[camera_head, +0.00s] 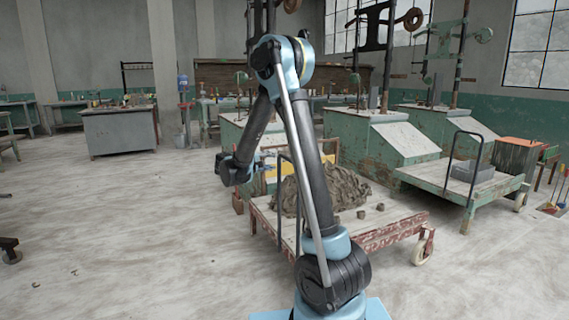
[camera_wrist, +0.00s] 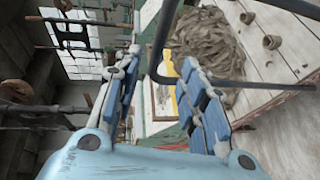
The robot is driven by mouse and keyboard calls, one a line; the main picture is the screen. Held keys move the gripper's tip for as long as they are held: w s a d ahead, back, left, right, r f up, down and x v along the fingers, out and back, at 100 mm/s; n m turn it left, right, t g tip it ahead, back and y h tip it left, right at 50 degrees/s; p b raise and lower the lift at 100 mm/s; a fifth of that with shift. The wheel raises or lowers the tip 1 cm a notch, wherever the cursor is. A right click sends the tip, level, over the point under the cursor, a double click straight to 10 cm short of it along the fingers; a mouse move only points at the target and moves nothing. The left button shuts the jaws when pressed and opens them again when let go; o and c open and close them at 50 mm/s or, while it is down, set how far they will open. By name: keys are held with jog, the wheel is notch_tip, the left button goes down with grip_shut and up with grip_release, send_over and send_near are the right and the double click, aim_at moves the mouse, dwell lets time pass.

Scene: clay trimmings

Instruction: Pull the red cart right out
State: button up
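The red cart (camera_head: 398,232) is a low platform with a worn red frame, a pale deck and casters, standing right of centre in the head view. Its pale deck also fills the right of the wrist view (camera_wrist: 285,55). A dark bent-bar handle (camera_head: 279,205) rises at its left end. My gripper (camera_head: 268,163) is at the height of the handle's upper part, beside it. In the wrist view my blue-padded fingers (camera_wrist: 160,85) are spread apart and empty. The handle's corner (camera_wrist: 156,74) shows near the fingertips; the right finger hides part of the bar. I cannot tell whether they touch.
A green cart (camera_head: 450,180) stands to the right, and green machines (camera_head: 375,140) stand behind. A grey workbench (camera_head: 120,132) is at the far left. The floor at left is mostly clear.

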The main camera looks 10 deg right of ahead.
jog(key=x, duration=1.3)
jog(key=shift+w+d, duration=0.1)
